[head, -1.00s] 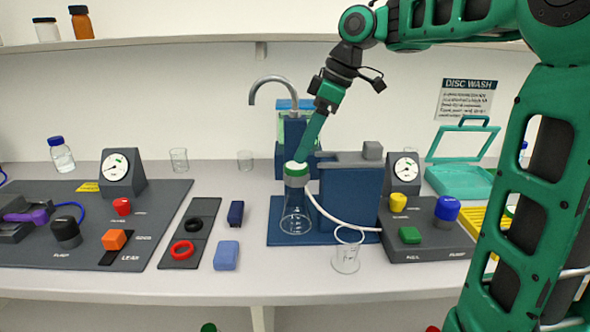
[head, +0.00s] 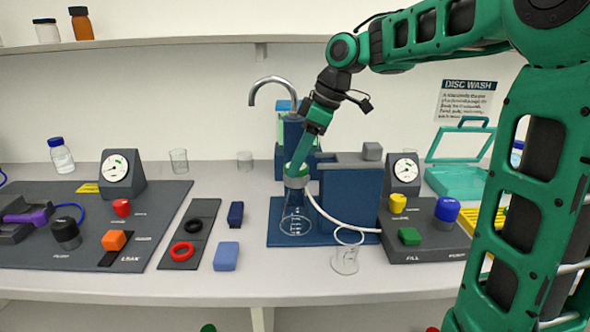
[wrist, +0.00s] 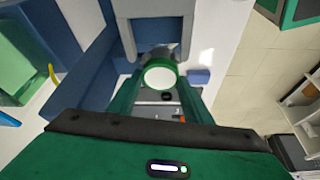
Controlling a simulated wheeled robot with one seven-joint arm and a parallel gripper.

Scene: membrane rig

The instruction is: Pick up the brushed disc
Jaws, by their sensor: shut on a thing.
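A round white disc with a green rim (wrist: 159,77) shows between my fingers in the wrist view; I take it as the brushed disc, though I cannot make out a brushed finish. My gripper (head: 297,168) is shut on it at the mouth of a clear conical flask (head: 296,218). In the head view the fingers hide most of the white top, and a green rim (head: 296,181) shows just above the flask neck. I cannot tell whether the disc rests on the flask or is slightly clear of it.
The flask stands on a blue base (head: 275,240) beside a blue block (head: 350,200). A white hose curves from it. A curved metal tap (head: 272,88) rises behind. A gauge panel (head: 425,240) is to the right.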

